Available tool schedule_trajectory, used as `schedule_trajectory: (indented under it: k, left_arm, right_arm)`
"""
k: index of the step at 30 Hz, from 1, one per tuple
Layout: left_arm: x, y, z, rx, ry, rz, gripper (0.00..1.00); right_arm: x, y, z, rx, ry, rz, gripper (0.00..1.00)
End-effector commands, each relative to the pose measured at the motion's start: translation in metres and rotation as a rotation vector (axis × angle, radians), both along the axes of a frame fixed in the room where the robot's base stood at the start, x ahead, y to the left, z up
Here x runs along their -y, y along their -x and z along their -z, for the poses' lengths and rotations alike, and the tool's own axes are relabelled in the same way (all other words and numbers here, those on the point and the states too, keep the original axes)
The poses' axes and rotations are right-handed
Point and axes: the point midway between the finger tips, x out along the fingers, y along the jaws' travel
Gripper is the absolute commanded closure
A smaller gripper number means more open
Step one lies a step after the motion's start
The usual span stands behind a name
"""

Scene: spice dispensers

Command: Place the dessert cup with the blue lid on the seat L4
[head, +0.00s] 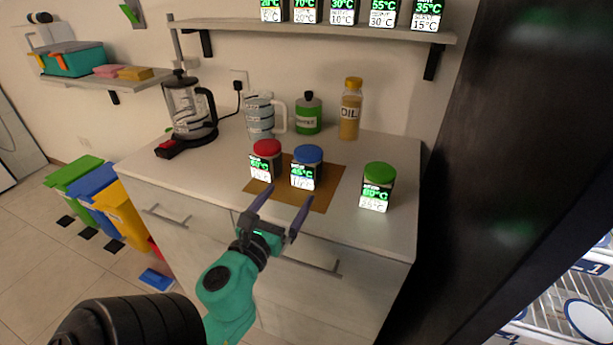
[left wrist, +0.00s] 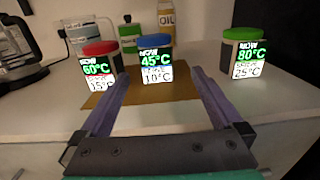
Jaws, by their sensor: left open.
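The dessert cup with the blue lid (head: 306,168) stands upright on a brown mat (head: 322,199) on the counter. My left gripper (head: 278,198) is open and empty, just in front of the mat and short of the cup. In the left wrist view its two purple fingers (left wrist: 160,85) point at the cup, one to each side and apart from it. Seat L4 cannot be made out; a rack marked "L1" (head: 594,267) shows partly at the right edge. My right gripper is not in view.
A red-lidded cup (head: 266,160) stands close left of the blue one, and a green-lidded cup (head: 377,187) stands to the right. A kettle (head: 187,108), a measuring jug (head: 260,117) and an oil bottle (head: 350,110) stand behind. A dark panel (head: 480,140) rises right of the counter.

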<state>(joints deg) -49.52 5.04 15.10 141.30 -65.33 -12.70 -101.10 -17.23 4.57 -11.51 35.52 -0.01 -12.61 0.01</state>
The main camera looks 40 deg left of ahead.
Motion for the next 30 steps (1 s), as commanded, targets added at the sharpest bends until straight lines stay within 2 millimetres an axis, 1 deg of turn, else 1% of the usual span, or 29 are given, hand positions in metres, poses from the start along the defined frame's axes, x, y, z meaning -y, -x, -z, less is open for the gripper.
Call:
schedule_trajectory:
  k: [1, 2, 5, 8, 9, 12, 17, 22, 25, 30]
  left_arm:
    - [-0.007, 0.002, 0.003, -0.007, 0.019, -0.027, 0.00]
    - [-0.009, 0.000, 0.002, -0.009, 0.023, -0.034, 0.00]
    - [-0.015, -0.019, -0.004, -0.007, 0.020, -0.031, 0.00]
    - [-0.024, -0.045, -0.004, -0.007, 0.017, -0.030, 0.00]
    - [-0.027, -0.054, -0.003, -0.007, 0.017, -0.029, 0.00]
    - [-0.034, -0.074, 0.000, -0.009, 0.018, -0.029, 0.00]
    - [-0.041, -0.092, 0.000, -0.009, 0.017, -0.029, 0.00]
    - [-0.051, -0.122, -0.001, -0.009, 0.017, -0.029, 0.00]
    - [-0.054, -0.132, 0.001, -0.010, 0.019, -0.029, 0.00]
    - [-0.054, -0.133, 0.002, -0.012, 0.017, -0.028, 0.00]
  right_arm:
    - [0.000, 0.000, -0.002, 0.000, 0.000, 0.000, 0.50]
    - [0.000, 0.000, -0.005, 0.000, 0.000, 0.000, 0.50]
    - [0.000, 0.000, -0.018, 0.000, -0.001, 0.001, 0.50]
    - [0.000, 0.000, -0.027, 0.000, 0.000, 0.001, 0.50]
    - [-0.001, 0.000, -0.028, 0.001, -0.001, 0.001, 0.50]
    - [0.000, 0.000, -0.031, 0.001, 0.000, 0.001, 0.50]
    - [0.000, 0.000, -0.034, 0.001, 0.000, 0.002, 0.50]
    - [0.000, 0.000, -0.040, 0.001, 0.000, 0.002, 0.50]
    - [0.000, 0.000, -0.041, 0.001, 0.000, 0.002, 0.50]
    - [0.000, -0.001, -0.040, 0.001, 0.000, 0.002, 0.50]
